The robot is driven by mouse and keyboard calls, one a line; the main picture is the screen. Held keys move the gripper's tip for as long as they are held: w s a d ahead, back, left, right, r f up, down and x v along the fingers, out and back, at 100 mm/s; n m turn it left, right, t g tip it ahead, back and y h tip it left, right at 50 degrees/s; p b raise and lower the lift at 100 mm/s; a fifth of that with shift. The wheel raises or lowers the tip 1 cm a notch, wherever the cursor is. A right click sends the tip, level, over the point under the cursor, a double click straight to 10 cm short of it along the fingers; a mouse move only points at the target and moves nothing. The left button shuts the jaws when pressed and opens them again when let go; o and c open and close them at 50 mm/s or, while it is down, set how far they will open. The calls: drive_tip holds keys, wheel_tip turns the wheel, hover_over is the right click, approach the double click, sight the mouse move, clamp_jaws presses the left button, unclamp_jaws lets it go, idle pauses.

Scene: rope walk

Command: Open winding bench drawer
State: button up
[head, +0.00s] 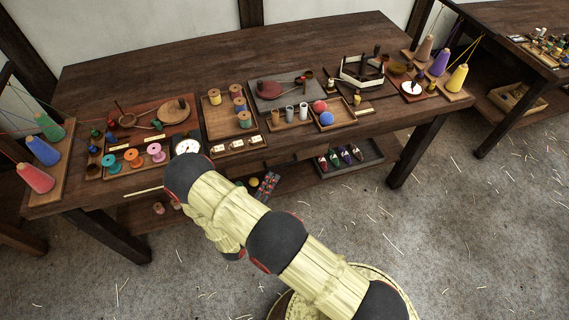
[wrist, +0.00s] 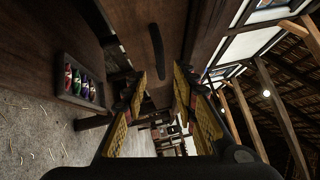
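The winding bench (head: 330,55) is a long dark wooden table across the head view. In the wrist view, which is turned sideways, a dark bar-shaped handle (wrist: 156,52) stands on a brown wooden front (wrist: 180,40), which looks like the drawer's face. The drawer shows no visible gap. My gripper (wrist: 158,88) is open, with its yellow-padded fingers apart and nothing seen between them. The handle lies ahead of the fingertips, roughly in line with the space between them; no contact shows.
Spools, cones and trays crowd the bench top. A lower shelf holds a tray of coloured shuttles (head: 348,157), also seen in the wrist view (wrist: 82,84). A bench leg (head: 418,150) stands at the right. The floor in front is open, with scattered straw.

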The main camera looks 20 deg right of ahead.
sight(281, 165)
drive_tip(key=shift+b+x, duration=1.2)
drive_tip(key=shift+x, duration=2.8)
drive_tip(key=shift+s+d, duration=0.1)
drive_tip(key=shift+c, duration=1.1)
clamp_jaws()
